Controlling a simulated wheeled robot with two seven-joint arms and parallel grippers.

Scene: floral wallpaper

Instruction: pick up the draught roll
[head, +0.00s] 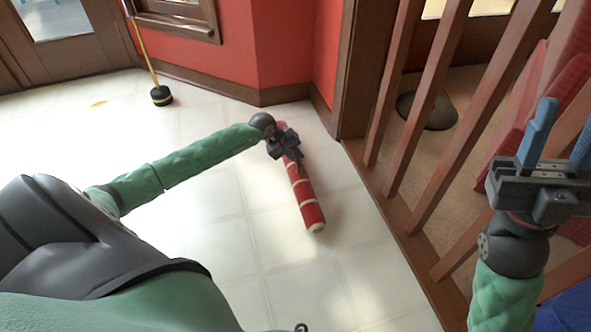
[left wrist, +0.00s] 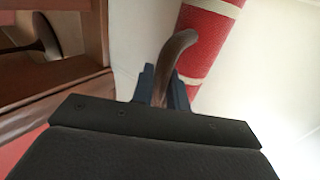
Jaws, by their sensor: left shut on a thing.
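The draught roll (head: 306,196) is a long red cylinder with cream bands. In the head view it is on or just above the pale tiled floor; I cannot tell which. My left gripper (head: 287,152) is at its far end and covers part of it. In the left wrist view the red roll (left wrist: 205,45) shows at the top, and my left gripper (left wrist: 164,88) is shut on a brown curved handle (left wrist: 177,48) that appears to belong to the roll. My right gripper (head: 562,135) is raised at the right, its blue fingers apart, with nothing seen between them.
A wooden slatted railing (head: 425,90) runs along the right, with a dark round object (head: 427,112) behind it. A red wall (head: 285,45) with a wooden baseboard stands behind the roll. A yellow pole with a black base (head: 161,96) stands back left. The floor in front is clear.

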